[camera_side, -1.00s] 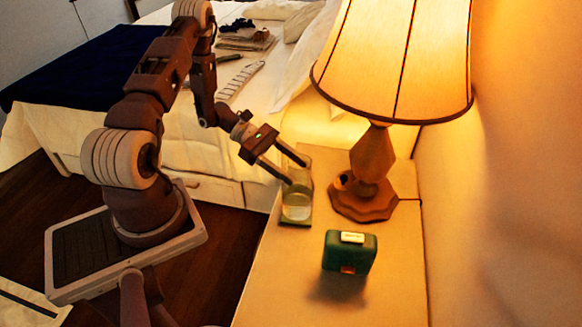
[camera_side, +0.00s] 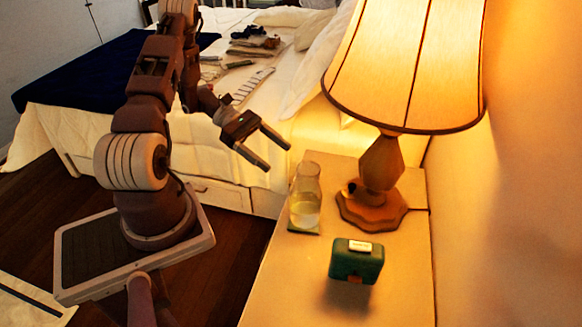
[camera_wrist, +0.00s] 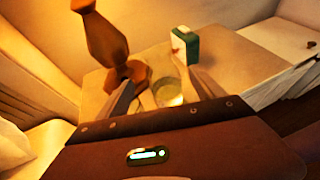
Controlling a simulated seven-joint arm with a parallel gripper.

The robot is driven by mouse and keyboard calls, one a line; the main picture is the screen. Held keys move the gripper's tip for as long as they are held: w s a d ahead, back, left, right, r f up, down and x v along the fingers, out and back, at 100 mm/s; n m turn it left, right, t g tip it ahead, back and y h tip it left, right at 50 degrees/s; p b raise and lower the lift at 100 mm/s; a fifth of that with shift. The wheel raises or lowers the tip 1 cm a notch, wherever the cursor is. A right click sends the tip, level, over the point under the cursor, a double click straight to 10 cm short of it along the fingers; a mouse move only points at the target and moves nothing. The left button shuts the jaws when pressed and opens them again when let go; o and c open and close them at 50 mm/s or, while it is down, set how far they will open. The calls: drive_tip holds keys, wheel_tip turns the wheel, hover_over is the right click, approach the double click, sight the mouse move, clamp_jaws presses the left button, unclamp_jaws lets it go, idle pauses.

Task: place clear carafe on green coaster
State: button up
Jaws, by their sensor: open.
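The clear carafe (camera_side: 305,196) stands upright on the green coaster (camera_side: 291,229) on the nightstand, in the side view. It holds some pale liquid. Only a small edge of the coaster shows beneath it. My gripper (camera_side: 277,156) is open and empty, up and to the left of the carafe and apart from it. In the wrist view, the carafe (camera_wrist: 168,91) shows between and beyond the fingers of my gripper (camera_wrist: 160,96), and its lower part is partly hidden.
A lit lamp (camera_side: 382,170) stands right of the carafe, close to it. A green box-like clock (camera_side: 356,262) sits nearer the front of the nightstand (camera_side: 395,290). The bed (camera_side: 225,150) lies behind. The nightstand's front is clear.

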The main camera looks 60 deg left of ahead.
drive_tip(key=s+d+r+m+g+y, duration=0.1)
drive_tip(key=d+r+m+g+y, duration=0.2)
drive_tip(key=d+r+m, duration=0.5)
drive_tip(key=s+d+r+m+g+y, duration=0.2)
drive_tip(key=d+r+m+g, duration=0.25)
drive_tip(key=r, duration=0.55)
drive_tip(key=s+d+r+m+t+y, duration=0.6)
drive_tip(key=s+d+m, duration=0.1)
drive_tip(key=s+m, duration=0.4)
drive_tip(key=shift+s+d+r+t+y, duration=0.25)
drive_tip(key=shift+s+r+t+y, duration=0.05)
drive_tip(key=shift+r+t+y, duration=0.1)
